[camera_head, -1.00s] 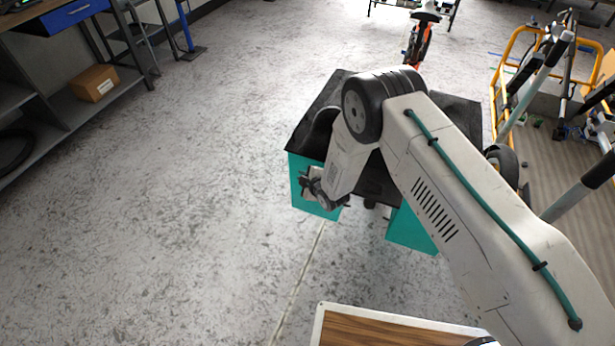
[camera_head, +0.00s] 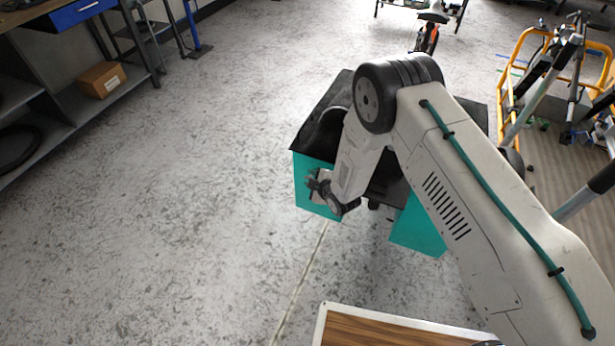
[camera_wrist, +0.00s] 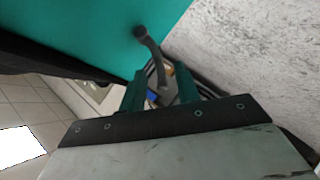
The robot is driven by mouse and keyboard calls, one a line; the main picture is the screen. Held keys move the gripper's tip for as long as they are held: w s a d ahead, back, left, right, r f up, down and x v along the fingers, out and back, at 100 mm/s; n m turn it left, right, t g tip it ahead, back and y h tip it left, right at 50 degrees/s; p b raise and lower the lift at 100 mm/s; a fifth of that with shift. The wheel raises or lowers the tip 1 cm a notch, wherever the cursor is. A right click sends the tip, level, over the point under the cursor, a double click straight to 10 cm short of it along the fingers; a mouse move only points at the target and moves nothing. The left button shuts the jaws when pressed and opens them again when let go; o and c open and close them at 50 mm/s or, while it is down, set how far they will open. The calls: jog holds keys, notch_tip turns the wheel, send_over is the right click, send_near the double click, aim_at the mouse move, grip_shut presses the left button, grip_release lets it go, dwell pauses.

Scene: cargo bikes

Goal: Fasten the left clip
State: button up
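A teal box with a black top (camera_head: 335,93) stands on the floor ahead; its left teal face (camera_head: 308,200) and right teal face (camera_head: 416,235) show on either side of my arm. In the wrist view its teal wall (camera_wrist: 95,25) fills the upper left. A dark curved piece with a rounded end (camera_wrist: 150,48), possibly the left clip, hangs beside that wall. My gripper (camera_wrist: 160,92) has its two teal fingers apart, with the dark piece in line with the gap; I cannot tell whether they touch it. In the head view my gripper (camera_head: 319,184) is at the left teal face.
A wood-topped surface with a pale rim (camera_head: 322,325) is close at the bottom. A yellow-framed cargo bike (camera_head: 506,85) stands at the right. Shelving with a cardboard box (camera_head: 103,80) is at the left. The floor between is clear.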

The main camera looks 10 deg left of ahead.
jog(key=v, duration=0.4)
jog(key=shift+d+r, duration=0.1)
